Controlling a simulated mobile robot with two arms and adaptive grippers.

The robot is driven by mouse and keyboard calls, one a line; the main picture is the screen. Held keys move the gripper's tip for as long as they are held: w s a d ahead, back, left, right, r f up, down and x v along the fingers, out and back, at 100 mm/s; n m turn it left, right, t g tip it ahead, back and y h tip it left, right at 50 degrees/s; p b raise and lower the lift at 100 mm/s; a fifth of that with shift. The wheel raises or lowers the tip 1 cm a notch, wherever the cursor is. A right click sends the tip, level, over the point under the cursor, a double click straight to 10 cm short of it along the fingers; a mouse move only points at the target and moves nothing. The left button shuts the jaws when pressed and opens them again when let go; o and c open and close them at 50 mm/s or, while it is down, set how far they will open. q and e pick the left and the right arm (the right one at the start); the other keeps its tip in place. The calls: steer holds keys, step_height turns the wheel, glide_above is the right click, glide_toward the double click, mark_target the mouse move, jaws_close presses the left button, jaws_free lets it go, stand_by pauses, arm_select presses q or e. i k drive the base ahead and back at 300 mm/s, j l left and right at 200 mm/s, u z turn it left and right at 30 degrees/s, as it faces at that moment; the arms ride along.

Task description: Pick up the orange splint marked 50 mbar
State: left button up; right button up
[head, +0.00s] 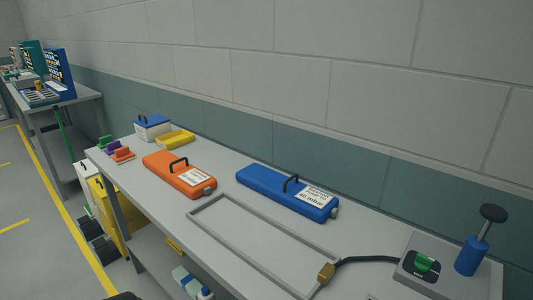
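An orange splint (165,166) lies flat on the grey bench (250,262), left of the middle. It has a black arched handle on top, a white label on its right part and a grey valve end at the right. The print on its label is too small to read. A blue splint (262,182) of the same shape lies to its right near the wall; its label appears to read 40 mbar. Neither gripper is in view.
An empty rectangular frame (228,238) lies in front of the splints. A black hose with a brass end (326,273) runs to a grey box (415,283) with a green knob, beside a blue hand pump (470,257). A yellow tray (176,140) stands behind the orange splint.

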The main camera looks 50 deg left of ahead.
mark_target(191, 181)
steer(key=u, duration=2.15)
steer(key=i+j+z, duration=0.15)
steer(key=z, duration=0.2)
steer(key=i+j+z, duration=0.1)
steer(key=z, duration=0.25)
steer(key=j, duration=0.05)
